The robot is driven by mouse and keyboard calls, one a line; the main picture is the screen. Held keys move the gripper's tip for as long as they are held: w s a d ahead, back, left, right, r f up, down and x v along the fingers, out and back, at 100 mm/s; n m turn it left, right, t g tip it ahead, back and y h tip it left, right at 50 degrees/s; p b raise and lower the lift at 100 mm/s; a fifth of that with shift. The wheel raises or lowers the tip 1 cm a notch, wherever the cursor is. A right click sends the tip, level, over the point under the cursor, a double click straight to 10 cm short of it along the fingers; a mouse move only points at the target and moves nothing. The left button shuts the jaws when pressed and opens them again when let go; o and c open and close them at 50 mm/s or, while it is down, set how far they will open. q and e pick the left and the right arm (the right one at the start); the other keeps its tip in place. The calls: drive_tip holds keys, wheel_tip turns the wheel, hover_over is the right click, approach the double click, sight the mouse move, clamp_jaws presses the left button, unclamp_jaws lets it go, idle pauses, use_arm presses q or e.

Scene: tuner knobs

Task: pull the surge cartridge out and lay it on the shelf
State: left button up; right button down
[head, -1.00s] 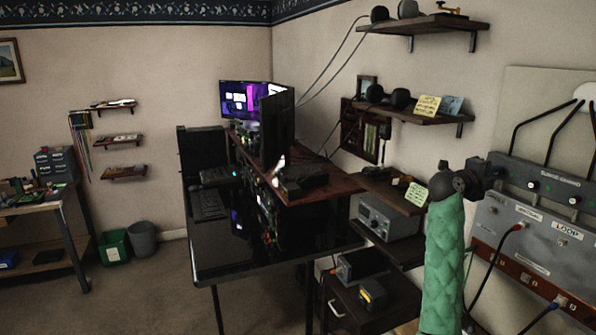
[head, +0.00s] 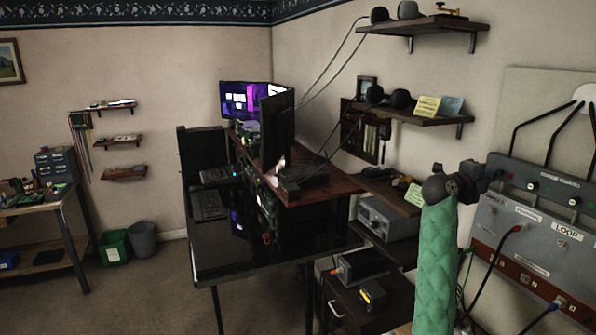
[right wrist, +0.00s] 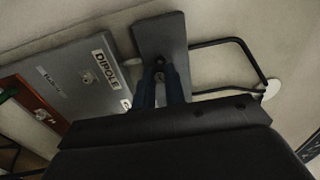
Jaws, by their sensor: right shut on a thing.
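My right gripper (head: 487,171) is at the left end of the grey upper unit (head: 540,185) on the right wall. In the right wrist view its two dark blue fingers (right wrist: 161,82) are shut on a small dark piece, which I take as the surge cartridge (right wrist: 159,63), at the face of the grey unit (right wrist: 160,35). I cannot tell how far the cartridge is out of its socket. In the head view my gripper hides it. A dark wooden shelf (head: 385,190) lies left of my gripper. My left gripper is not in view.
A grey panel (head: 510,240) labelled LOOP, with red and black cables, hangs below the unit. Two higher shelves (head: 425,30) (head: 420,119) hold headphones and notes. A yellow note (head: 413,195) and a grey radio (head: 385,217) are near the lower shelf.

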drive_tip(key=shift+v, duration=1.9)
drive_tip(key=shift+p, duration=0.3)
